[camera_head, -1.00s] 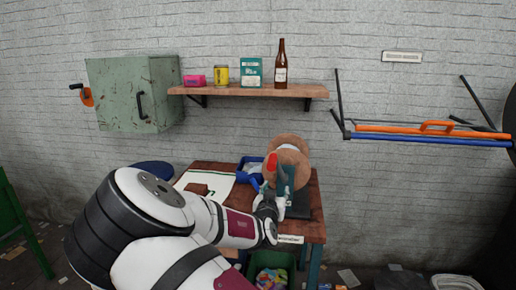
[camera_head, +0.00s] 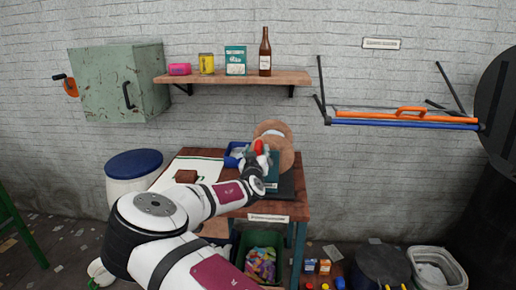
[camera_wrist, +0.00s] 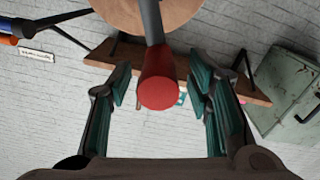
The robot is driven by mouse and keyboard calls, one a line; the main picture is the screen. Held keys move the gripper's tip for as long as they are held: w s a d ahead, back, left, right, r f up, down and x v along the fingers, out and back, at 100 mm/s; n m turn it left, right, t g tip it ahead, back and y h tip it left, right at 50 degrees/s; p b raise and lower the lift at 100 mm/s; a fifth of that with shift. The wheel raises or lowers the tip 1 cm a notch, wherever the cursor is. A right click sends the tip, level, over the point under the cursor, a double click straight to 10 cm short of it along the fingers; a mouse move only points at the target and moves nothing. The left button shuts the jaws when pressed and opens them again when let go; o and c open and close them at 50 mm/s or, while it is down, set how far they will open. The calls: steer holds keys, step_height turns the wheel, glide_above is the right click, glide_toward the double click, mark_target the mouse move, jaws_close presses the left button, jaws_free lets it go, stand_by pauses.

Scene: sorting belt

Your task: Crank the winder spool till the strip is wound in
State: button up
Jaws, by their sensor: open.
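The winder spool (camera_head: 283,152) is a tan round disc standing on a dark base at the table's right side. Its crank has a red handle (camera_head: 258,146) on the spool's left. In the wrist view the red handle (camera_wrist: 158,92) on its grey arm points between the fingers, with the spool edge (camera_wrist: 140,14) above. My gripper (camera_wrist: 160,84) is open around the handle, with gaps on both sides. In the head view my gripper (camera_head: 260,163) hides part of the base. A pale strip with a green line (camera_head: 203,168) lies flat on the table; its link to the spool is hidden.
The wooden table (camera_head: 290,209) also holds a brown block (camera_head: 186,176) and a blue bin (camera_head: 232,160). A shelf (camera_head: 225,78) with several items hangs above. A green bin (camera_head: 245,262) stands below, and a blue-lidded barrel (camera_head: 134,165) stands left.

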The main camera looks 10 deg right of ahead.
steer(key=shift+x, duration=1.9)
steer(key=shift+c, duration=0.5)
jaws_close()
